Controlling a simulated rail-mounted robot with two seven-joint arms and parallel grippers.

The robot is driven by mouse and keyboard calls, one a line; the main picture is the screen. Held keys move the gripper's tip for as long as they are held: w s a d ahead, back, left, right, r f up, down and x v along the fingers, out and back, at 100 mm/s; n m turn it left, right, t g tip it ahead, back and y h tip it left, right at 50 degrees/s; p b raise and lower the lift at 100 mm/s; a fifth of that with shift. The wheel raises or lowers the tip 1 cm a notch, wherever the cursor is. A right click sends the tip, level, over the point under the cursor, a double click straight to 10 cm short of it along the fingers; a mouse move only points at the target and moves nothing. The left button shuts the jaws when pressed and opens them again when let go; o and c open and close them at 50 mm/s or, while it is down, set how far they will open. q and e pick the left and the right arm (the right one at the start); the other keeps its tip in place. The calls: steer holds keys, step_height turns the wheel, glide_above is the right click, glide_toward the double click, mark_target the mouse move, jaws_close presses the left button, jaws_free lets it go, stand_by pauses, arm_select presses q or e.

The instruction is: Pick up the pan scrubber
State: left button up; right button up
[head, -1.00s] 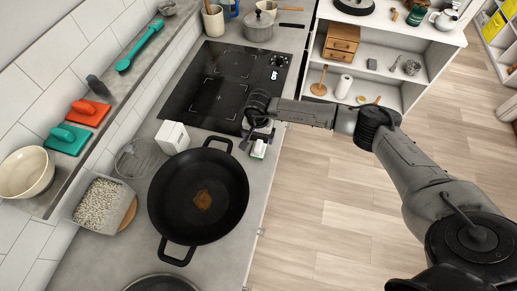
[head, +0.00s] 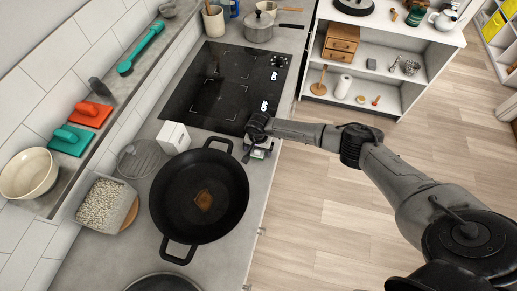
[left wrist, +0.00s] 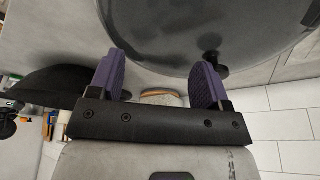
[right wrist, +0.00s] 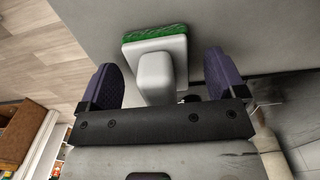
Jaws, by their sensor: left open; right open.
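The pan scrubber, a white block with a rounded handle and green scouring pad, is on the grey counter beside the black pan. In the right wrist view the scrubber (right wrist: 157,68) lies between and beyond the open purple fingers of my right gripper (right wrist: 163,80), with no finger seen touching it. In the head view the scrubber (head: 259,153) is mostly hidden under the right gripper (head: 253,147). My left gripper (left wrist: 160,75) is open and empty in the left wrist view, and does not show in the head view.
The black pan (head: 222,222) stands left of the right gripper on the counter. A white box (head: 173,137) and the cooktop (head: 198,100) are close by. The counter's front edge lies just right of the scrubber. Red and teal tools (head: 92,114) (head: 70,140) sit on the ledge.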

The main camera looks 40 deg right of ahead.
arm_select(q)
steer(key=shift+d, duration=0.1)
steer(key=shift+a, duration=0.2)
arm_select(e)
steer(key=c, duration=1)
